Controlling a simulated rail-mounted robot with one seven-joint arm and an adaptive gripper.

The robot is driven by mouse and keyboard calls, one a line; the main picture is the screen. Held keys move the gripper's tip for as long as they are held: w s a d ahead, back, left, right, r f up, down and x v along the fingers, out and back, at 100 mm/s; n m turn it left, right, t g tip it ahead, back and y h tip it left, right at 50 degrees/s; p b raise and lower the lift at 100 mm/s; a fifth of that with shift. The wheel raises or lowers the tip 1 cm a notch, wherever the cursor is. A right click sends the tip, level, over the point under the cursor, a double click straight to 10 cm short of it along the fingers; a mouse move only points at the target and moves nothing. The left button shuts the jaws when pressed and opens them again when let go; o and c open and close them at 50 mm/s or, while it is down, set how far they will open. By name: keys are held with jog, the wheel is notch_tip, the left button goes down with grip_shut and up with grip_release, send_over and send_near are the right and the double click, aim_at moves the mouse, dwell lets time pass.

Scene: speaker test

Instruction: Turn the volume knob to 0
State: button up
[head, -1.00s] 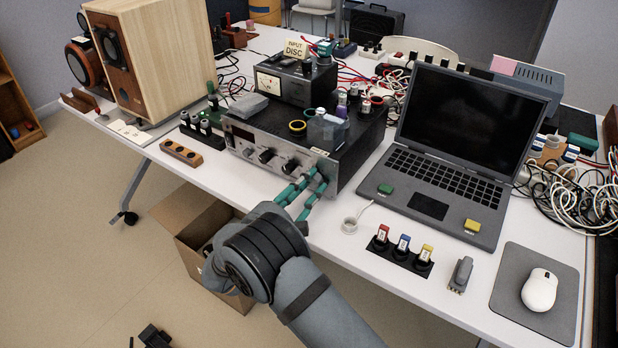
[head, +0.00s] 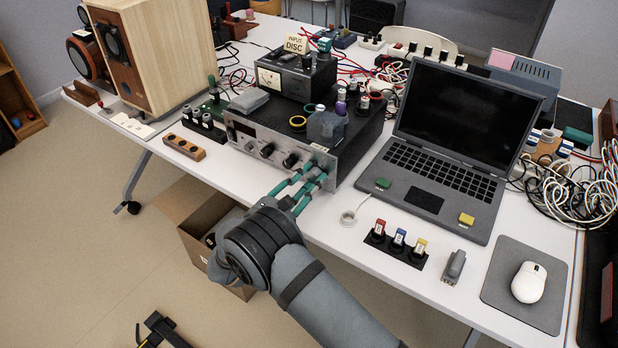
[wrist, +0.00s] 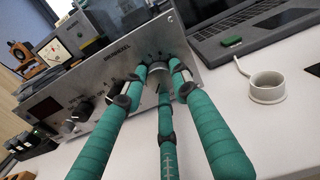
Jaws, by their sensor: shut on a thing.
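The amplifier (head: 340,160) is a silver-fronted box with a black top on the white table. Its large round knob (wrist: 157,74), at the right end of the front panel, appears to be the volume knob. My gripper (head: 314,178) has teal-wrapped fingers, which reach up to this knob from the front. In the wrist view my gripper (wrist: 160,78) is shut on the knob, with fingertips on both sides of it. The fingers hide much of the knob, and its pointer and scale cannot be read.
Smaller knobs (head: 267,150) are left of the gripper on the same panel. The laptop (head: 440,190) stands right of the amplifier. An open cardboard box (head: 190,205) is below.

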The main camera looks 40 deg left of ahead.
jog(key=shift+a+r, duration=0.1)
jog(key=shift+r, duration=0.05)
jog(key=o, duration=1.2)
jog(key=shift+c, duration=0.2)
jog(key=shift+s, duration=0.1)
jog(key=s, duration=1.2)
jog(key=shift+d, duration=0.2)
jog(key=shift+w, duration=0.1)
